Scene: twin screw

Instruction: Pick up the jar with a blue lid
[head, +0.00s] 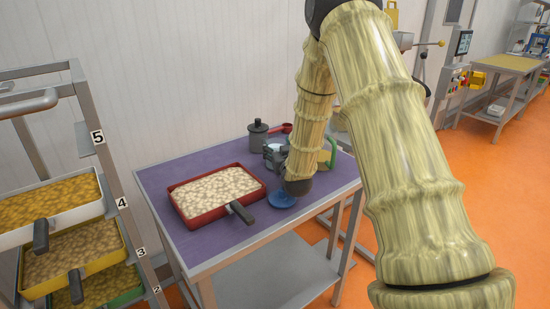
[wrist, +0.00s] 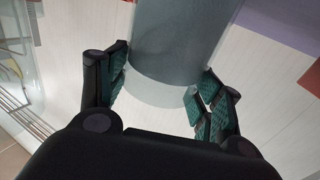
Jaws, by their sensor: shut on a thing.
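My gripper (wrist: 164,95) is shut on a smooth grey cylinder (wrist: 178,40), with a green-padded finger on each side of it. A paler band shows at the cylinder's near end. No blue lid shows on the visible part, so I cannot tell whether this is the jar. In the head view my gripper (head: 275,153) is low over the table's right half, partly hidden by my arm. A round blue piece (head: 282,200) lies on the table just in front of my wrist; I cannot tell whether it is a lid or a dish.
A purple-topped table (head: 165,190) holds a red tray of pale pieces (head: 218,190) with a dark handle. A grey canister with a dark knob (head: 258,137) and a red scoop (head: 284,128) stand behind. A shelf rack with trays (head: 60,200) is at left.

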